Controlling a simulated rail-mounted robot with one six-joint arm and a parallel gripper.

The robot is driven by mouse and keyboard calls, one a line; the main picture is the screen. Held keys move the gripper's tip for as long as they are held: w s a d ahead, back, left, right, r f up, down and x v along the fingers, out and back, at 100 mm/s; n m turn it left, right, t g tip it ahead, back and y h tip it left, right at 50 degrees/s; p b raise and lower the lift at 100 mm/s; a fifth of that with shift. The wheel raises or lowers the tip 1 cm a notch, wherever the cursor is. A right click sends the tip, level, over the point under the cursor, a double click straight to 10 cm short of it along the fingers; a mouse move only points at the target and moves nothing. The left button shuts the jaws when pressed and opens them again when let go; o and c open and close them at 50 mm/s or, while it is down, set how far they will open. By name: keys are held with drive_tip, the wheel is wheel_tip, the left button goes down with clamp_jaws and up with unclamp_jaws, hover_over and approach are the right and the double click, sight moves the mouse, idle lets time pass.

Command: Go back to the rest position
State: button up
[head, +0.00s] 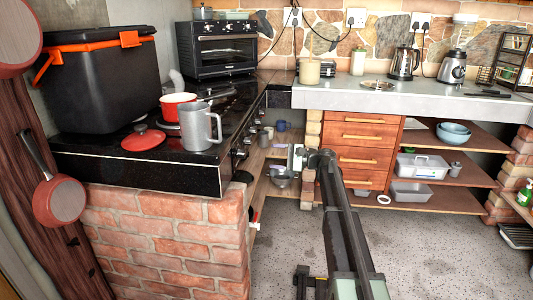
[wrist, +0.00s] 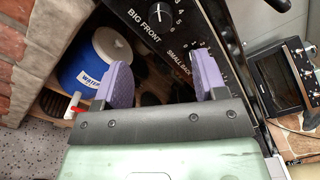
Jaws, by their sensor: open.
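My gripper (wrist: 163,76) shows in the wrist view with its two purple fingers wide apart and nothing between them. Behind the fingers are the stove front (wrist: 158,35) with its knobs and lettering, and a dark opening. In the head view my arm reaches forward from the bottom, and its far end (head: 297,158) is beside the shelves right of the stove. The fingers are too small to make out clearly there.
A blue water container (wrist: 85,70) is behind the left finger. The black stove top (head: 110,165) holds a grey mug (head: 201,128) and a red pot (head: 178,108). Wooden drawers (head: 362,155) and shelves stand to the right. The grey floor (head: 440,250) at right is mostly clear.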

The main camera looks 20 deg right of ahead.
drive_tip(key=s+a+f+n+g+h, duration=0.3)
drive_tip(key=s+f+h, duration=0.1)
drive_tip(key=s+f, duration=0.4)
drive_tip(key=s+a+f+n+g+h, duration=0.25)
drive_tip(key=s+f+h, duration=0.25)
drive_tip(key=s, duration=0.5)
drive_tip(key=s+a+f+n+g+h, duration=0.15)
drive_tip(key=s+h, duration=0.25)
drive_tip(key=s, duration=0.6)
drive_tip(key=s+a+f+n+h, duration=0.1)
drive_tip(key=s+f+n+h, duration=0.2)
drive_tip(key=s, duration=0.7)
wheel_tip(320, 180, up, 29)
drive_tip(key=a+p, duration=0.2)
drive_tip(key=p, duration=2.7)
drive_tip(key=shift+w+r+n, duration=0.15)
drive_tip(key=shift+w+n, duration=0.1)
drive_tip(key=shift+n, duration=0.05)
